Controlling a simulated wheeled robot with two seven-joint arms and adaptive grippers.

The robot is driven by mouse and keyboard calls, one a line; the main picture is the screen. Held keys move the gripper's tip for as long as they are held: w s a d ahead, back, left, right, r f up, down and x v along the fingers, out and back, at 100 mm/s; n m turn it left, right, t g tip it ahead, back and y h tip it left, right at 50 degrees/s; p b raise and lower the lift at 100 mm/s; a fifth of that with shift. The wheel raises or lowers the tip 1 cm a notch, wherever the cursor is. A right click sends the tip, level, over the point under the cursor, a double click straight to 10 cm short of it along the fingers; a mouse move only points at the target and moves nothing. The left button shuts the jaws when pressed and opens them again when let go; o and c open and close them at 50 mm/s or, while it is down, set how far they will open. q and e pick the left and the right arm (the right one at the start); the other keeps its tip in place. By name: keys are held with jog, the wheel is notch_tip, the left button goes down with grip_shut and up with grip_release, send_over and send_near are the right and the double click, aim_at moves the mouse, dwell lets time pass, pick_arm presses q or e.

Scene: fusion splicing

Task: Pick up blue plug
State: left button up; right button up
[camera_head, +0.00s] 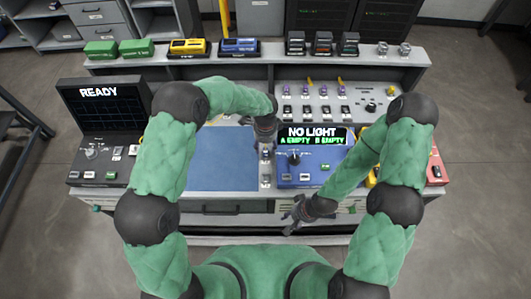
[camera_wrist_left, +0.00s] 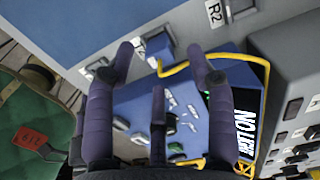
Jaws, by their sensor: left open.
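A small blue block that looks like the blue plug (camera_wrist_left: 160,47) shows in the left wrist view, with a yellow cable (camera_wrist_left: 178,68) beside it. It sits on the grey bench strip near the blue mat (camera_wrist_left: 60,25). My left gripper (camera_wrist_left: 161,55) is open, its fingertips on either side of the block in this view; contact is not visible. In the head view my left gripper (camera_head: 266,138) points down between the mat and the blue instrument, hiding part of the strip. My right gripper (camera_head: 296,213) is low at the bench's front edge; its jaw state is unclear.
The blue instrument (camera_head: 300,180) shows "NO LIGHT" on its screen (camera_head: 314,136). A monitor reading "READY" (camera_head: 103,105) stands at left. Small connectors (camera_head: 265,180) line the strip beside the instrument. The blue mat (camera_head: 220,160) is bare. Coloured boxes (camera_head: 188,47) fill the back shelf.

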aim_at(265, 150)
pick_arm(q)
notch_tip(265, 150, down, 4)
jog(key=shift+r, duration=0.2)
jog(key=c, duration=1.1)
jog(key=shift+r, duration=0.5)
notch_tip(265, 150, up, 2)
jog(key=shift+r, duration=0.1)
jog(key=w+a+r+p, duration=0.2)
jog(key=w+a+r, duration=0.1)
jog(key=w+r, duration=0.7)
jog(key=shift+w+a, duration=0.35)
jog(key=shift+w, duration=1.45)
